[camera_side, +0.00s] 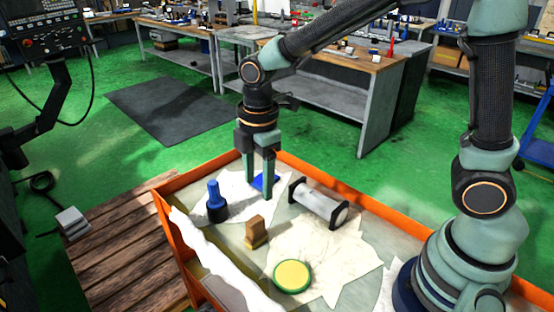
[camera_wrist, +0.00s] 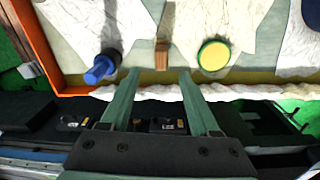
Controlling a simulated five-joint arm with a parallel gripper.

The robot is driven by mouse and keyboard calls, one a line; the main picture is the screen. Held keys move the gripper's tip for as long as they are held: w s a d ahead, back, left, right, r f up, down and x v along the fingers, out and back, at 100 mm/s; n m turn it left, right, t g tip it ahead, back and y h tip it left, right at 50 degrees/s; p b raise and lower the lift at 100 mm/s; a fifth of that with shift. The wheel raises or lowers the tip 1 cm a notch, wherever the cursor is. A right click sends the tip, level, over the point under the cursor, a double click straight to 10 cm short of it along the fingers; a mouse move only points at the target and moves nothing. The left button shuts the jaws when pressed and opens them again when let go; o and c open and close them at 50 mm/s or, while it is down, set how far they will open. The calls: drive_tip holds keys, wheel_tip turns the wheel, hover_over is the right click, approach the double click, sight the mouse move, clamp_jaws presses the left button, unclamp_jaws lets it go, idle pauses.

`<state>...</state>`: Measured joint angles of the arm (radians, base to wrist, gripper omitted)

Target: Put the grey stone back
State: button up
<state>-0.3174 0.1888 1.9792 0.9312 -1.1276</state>
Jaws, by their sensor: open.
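No object is clearly a grey stone. The nearest match is a pale grey cylinder (camera_side: 320,204) between two black end pieces, lying in the orange-walled tray (camera_side: 174,225) right of my gripper in the side view. My gripper (camera_side: 260,197) points down over the back of the tray, fingers apart and nothing seen between them. A blue patch (camera_side: 262,183) shows behind the fingers. In the wrist view my gripper's two fingers (camera_wrist: 159,73) are spread too. I cannot tell how high the fingertips are.
The tray also holds a blue-and-black upright piece (camera_side: 216,203), a brown block (camera_side: 255,233) and a yellow disc with green rim (camera_side: 292,276), on pale crumpled sheets. A grey block (camera_side: 72,223) sits on wooden planks (camera_side: 120,240) outside, left.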

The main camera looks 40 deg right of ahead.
drive_tip(key=s+d+r+m+t, duration=0.5)
drive_tip(key=s+d+r+m, duration=0.3)
drive_tip(key=m, duration=0.8)
drive_tip(key=d+r, duration=0.2)
drive_tip(key=d, duration=0.2)
drive_tip(key=shift+m, duration=0.3)
